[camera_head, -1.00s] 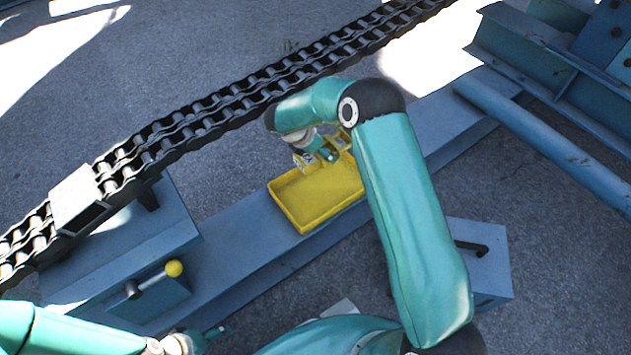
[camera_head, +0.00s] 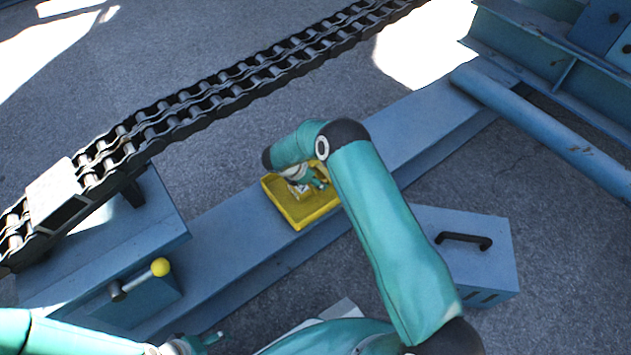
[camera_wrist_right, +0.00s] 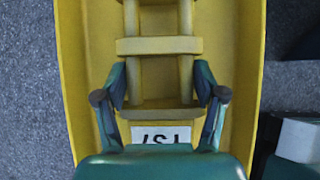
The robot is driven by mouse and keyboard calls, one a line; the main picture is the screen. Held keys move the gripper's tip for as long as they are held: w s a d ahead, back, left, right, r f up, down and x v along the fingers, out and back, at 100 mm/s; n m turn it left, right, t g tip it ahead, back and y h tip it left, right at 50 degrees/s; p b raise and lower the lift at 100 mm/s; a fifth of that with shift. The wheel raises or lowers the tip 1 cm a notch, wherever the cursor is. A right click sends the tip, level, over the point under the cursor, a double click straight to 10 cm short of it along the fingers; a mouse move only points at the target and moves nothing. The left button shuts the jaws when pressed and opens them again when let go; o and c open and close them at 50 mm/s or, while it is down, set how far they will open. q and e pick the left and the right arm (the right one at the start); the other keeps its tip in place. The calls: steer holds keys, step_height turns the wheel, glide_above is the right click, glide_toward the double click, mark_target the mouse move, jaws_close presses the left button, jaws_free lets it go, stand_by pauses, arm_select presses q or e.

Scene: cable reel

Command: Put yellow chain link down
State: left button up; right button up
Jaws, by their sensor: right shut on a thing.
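The yellow chain link (camera_wrist_right: 160,47) shows in the right wrist view, with two crossbars, two long pins and a white label (camera_wrist_right: 165,133) nearest my gripper. My right gripper (camera_wrist_right: 160,85) is shut on the link, one finger on each side of its near end. The link is inside the walls of the yellow tray (camera_wrist_right: 245,60); I cannot tell whether it touches the floor of the tray. In the head view the tray (camera_head: 301,222) sits on the blue beam, and my right gripper (camera_head: 312,186) is over it, partly hiding the link. My left gripper (camera_head: 205,341) is small at the bottom edge.
A heavy black chain (camera_head: 215,95) runs diagonally across the upper left, through a pale block (camera_head: 54,192). A lever with a yellow knob (camera_head: 160,267) stands at left. A blue box with a black handle (camera_head: 463,241) is right of my arm. Blue beam (camera_head: 415,118) is bare beyond the tray.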

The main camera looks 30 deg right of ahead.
steer(key=shift+f, duration=0.65)
steer(key=shift+f, duration=0.1)
steer(key=o, duration=1.8)
steer(key=shift+c, duration=0.2)
steer(key=shift+a+r, duration=0.2)
steer(key=shift+r, duration=0.2)
steer(key=p+v, duration=0.3)
steer(key=v, duration=0.8)
steer(key=shift+a+r, duration=0.1)
steer(key=shift+s, duration=0.1)
